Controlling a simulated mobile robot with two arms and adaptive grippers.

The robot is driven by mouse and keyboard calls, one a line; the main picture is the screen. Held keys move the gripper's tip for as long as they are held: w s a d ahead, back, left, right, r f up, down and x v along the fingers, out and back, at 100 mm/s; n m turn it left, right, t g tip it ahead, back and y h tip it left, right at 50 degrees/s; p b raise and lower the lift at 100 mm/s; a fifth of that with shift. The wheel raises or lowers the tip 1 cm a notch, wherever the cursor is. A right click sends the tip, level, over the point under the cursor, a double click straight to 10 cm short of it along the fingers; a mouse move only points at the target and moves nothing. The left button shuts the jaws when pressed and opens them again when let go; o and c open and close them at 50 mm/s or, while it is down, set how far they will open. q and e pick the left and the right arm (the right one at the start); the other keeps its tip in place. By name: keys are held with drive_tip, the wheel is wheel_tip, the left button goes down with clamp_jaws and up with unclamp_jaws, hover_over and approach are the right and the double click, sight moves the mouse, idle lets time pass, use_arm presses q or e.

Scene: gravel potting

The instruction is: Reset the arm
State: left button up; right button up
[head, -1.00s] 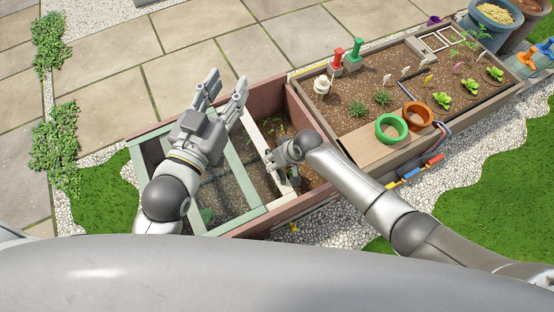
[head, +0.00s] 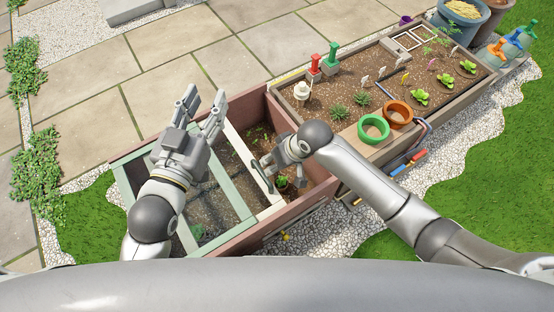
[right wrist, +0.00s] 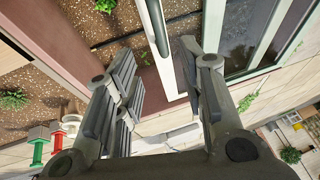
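My left gripper (head: 205,103) is open and empty, its two fingers apart above the back of the low planter box (head: 259,108). My right gripper (head: 260,174) hangs over the soil of the box's right part, by the white divider board (head: 240,150). In the right wrist view its fingers (right wrist: 160,65) are apart, with the white board showing beyond the gap and nothing held. A small green plant (head: 282,181) shows in the soil beside the right gripper; its base is partly hidden.
A pale green frame (head: 230,180) covers the box's left part. A raised bed to the right holds a green ring (head: 374,129), an orange ring (head: 398,115) and seedlings (head: 419,97). Paving (head: 90,110) lies clear behind.

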drive_tip(key=shift+s+d+r, duration=0.1)
drive_tip(key=shift+d+r, duration=0.1)
drive_tip(key=shift+r, duration=0.2)
drive_tip(key=shift+a, duration=0.1)
